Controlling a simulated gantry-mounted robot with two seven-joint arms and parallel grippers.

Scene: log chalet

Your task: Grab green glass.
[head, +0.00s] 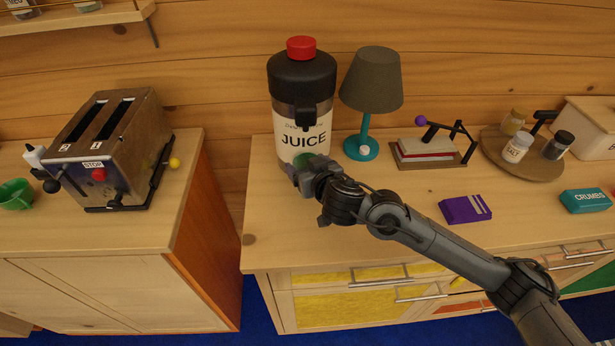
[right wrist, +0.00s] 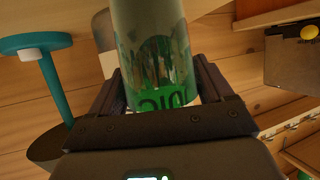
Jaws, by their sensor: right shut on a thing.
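The green glass (head: 304,159) is see-through and mostly hidden behind my right gripper (head: 300,173) in the head view. In the right wrist view the glass (right wrist: 152,40) stands between the two fingers of my right gripper (right wrist: 158,88), which is shut on it. Juice-label letters show through the glass. The glass is in front of the lower part of the juice dispenser (head: 303,80). I cannot tell whether its base touches the counter. My left gripper is not in view.
A teal lamp (head: 363,144) stands just right of the dispenser, close to my gripper. A book stand (head: 427,149), a purple box (head: 465,208) and a round spice board (head: 517,165) are further right. A toaster (head: 112,150) sits on the left counter, across a gap.

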